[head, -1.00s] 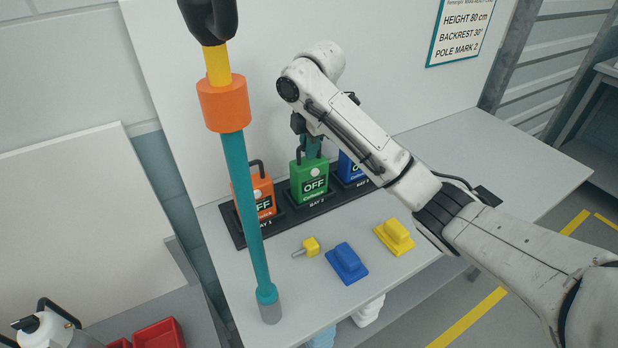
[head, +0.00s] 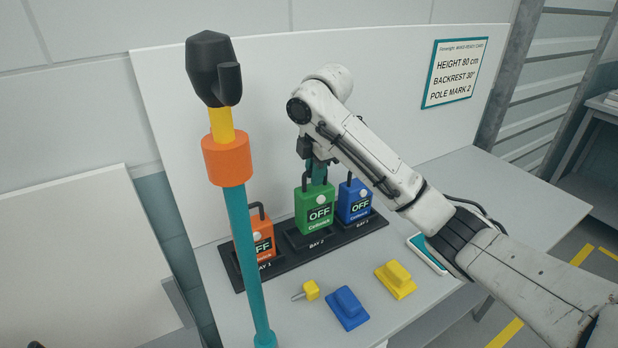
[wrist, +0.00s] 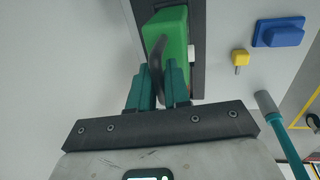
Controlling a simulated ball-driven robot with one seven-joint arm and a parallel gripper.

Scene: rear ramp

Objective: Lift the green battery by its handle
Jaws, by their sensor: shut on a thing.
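The green battery (head: 314,211) reads OFF and hangs upright just above the black BAY 2 socket (head: 309,240), its base looking clear of it. My gripper (head: 318,176) is shut on the battery's dark handle from above. In the wrist view, the teal fingers of my gripper (wrist: 161,82) close around the handle (wrist: 156,62), with the green battery (wrist: 171,32) beyond. The fingers and arm partly hide the handle in the head view.
An orange battery (head: 258,236) and a blue battery (head: 355,201) stand either side. A teal pole (head: 248,260) with an orange collar rises at front left. Yellow (head: 396,280) and blue (head: 346,308) blocks and a small yellow knob (head: 311,290) lie in front.

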